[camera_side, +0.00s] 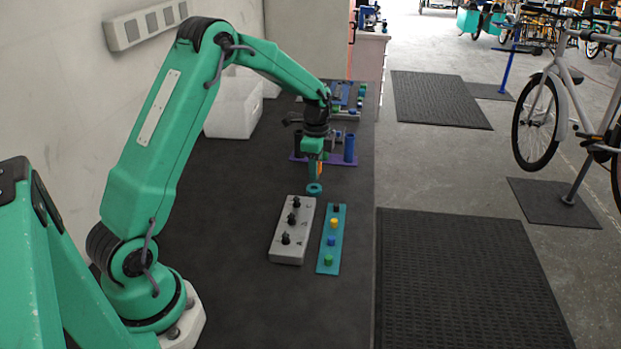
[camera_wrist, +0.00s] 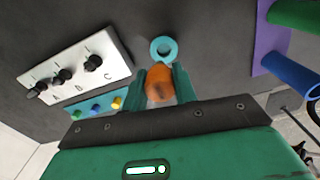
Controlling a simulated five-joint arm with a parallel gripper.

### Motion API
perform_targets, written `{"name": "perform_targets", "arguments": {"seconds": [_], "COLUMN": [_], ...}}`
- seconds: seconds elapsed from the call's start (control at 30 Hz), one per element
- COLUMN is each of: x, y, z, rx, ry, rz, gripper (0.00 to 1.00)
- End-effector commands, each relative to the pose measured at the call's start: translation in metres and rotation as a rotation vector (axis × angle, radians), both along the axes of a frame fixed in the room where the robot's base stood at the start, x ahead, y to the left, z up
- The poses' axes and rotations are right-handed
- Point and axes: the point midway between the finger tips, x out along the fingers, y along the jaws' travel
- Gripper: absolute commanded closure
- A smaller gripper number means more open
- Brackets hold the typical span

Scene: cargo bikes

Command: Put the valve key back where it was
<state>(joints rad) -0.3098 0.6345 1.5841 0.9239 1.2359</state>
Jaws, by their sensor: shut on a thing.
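My gripper (camera_side: 316,172) points down above the dark bench mat, behind the far end of the grey knob panel. It is shut on an orange piece, which I take to be the valve key (camera_wrist: 160,84); the piece also shows as a small orange strip in the side view (camera_side: 319,168). In the wrist view the teal ring (camera_wrist: 163,49) shows just beyond the orange piece. I cannot tell whether the two touch. The lower end of the orange piece is hidden.
The grey panel (camera_side: 279,249) carries three black knobs marked A, B, C. Beside it lies a teal strip (camera_side: 328,268) with coloured pegs. A purple base (camera_wrist: 262,52) with green and blue cylinders stands close by. A white box (camera_side: 232,112) stands by the wall. The near mat is clear.

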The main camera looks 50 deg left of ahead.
Motion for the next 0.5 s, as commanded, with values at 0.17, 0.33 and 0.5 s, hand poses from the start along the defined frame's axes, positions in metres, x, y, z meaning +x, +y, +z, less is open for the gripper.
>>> {"name": "perform_targets", "arguments": {"seconds": [0.17,0.33,0.5], "x": [0.002,0.002,0.002], "y": [0.01,0.01,0.01], "z": [-0.006,-0.007,-0.018], "rx": [0.001,0.001,0.0], "ry": [-0.001,-0.001,0.0], "rz": [0.001,0.0,0.0], "gripper": [1.0,1.0,1.0]}}
